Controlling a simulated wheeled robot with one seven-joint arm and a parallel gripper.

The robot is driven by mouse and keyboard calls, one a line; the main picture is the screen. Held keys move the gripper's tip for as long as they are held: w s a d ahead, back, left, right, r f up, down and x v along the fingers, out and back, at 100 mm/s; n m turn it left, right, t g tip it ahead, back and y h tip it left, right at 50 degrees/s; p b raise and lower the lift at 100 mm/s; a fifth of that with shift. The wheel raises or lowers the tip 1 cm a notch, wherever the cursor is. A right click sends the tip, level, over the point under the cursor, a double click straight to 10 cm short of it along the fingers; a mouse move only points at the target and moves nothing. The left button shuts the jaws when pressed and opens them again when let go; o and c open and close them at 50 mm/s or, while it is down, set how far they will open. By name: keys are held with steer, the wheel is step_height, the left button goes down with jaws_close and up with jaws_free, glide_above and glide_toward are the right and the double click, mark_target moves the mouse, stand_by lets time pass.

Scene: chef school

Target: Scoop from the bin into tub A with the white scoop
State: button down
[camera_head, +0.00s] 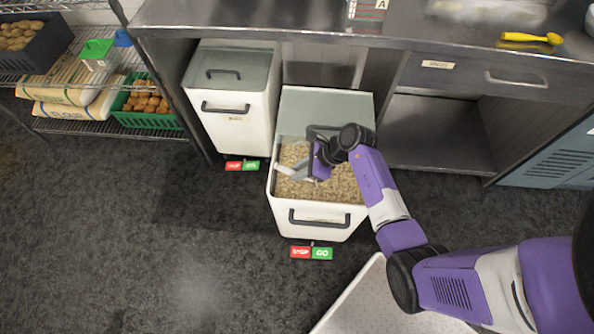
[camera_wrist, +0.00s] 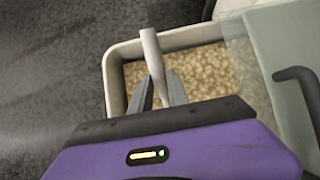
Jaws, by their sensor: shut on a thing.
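The open white bin (camera_head: 284,207) stands on the floor below the counter, holding tan, grain-like contents (camera_head: 338,186). My gripper (camera_head: 308,172) is over the bin's opening, shut on the white scoop (camera_head: 291,173). In the wrist view the scoop's pale handle (camera_wrist: 153,62) runs between the fingers of my gripper (camera_wrist: 162,92) and overlaps the bin's rim (camera_wrist: 197,34). The scoop's bowl is not clear, so I cannot tell whether it holds anything. Tub A (camera_head: 367,10) is a clear tub with red lines and an A label on the counter, cut off by the top edge.
A closed white bin (camera_head: 232,125) stands to the left. Red and green floor tags (camera_head: 311,253) lie before the open bin. The steel counter (camera_head: 260,18) overhangs behind, with a yellow scoop (camera_head: 532,39) at right. The floor at left is clear.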

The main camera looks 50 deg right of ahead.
steer(key=shift+w+a+b, duration=0.35)
steer(key=shift+w+a, duration=0.35)
steer(key=shift+w, duration=0.2)
steer(key=shift+s+d+p, duration=0.65)
steer(key=shift+s+d, duration=0.25)
steer(key=shift+s, duration=0.25)
step_height(320, 180, up, 16)
steer(key=w+a+p, duration=0.1)
steer(key=p, duration=1.5)
steer(key=shift+w, duration=0.2)
stand_by(0.6)
